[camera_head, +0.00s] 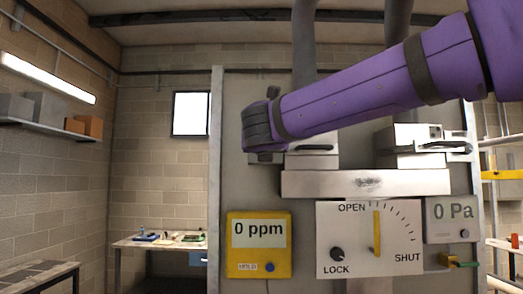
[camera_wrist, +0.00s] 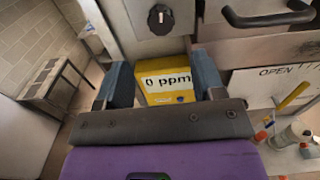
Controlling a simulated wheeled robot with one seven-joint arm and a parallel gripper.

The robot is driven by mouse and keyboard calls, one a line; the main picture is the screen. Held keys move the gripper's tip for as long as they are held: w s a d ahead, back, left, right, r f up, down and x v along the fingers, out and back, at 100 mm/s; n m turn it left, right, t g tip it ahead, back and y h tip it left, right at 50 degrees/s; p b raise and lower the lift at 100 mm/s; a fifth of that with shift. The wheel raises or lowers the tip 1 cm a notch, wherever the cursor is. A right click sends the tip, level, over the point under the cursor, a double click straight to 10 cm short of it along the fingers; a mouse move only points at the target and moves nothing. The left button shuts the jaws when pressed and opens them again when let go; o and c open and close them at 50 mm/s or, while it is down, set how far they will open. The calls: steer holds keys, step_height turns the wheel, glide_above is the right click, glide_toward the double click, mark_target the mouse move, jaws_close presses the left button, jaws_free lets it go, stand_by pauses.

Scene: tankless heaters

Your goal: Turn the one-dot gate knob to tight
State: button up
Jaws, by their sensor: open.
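A round black knob (camera_wrist: 160,18) with a pale mark sits on a metal panel at the top of the wrist view. I cannot make out any dots, so I cannot tell whether it is the one-dot gate knob. My gripper (camera_wrist: 162,62) is open, its two blue-grey fingers apart and nothing held between them. The knob lies beyond the fingertips, apart from them. In the head view my purple arm crosses the upper right, and its dark end covers the area left of the left handle, where no such knob shows.
A yellow meter (camera_head: 259,246) reads 0 ppm. A white OPEN/SHUT board (camera_head: 368,265) has a yellow pointer near vertical and a small black LOCK knob (camera_head: 337,253). A grey gauge (camera_head: 451,218) reads 0 Pa. Black handles (camera_wrist: 268,15) (camera_head: 440,145) stick out. A workbench (camera_head: 150,243) stands left.

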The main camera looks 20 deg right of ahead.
steer(key=x, duration=1)
steer(key=shift+d+f, duration=0.1)
steer(key=c, duration=0.9)
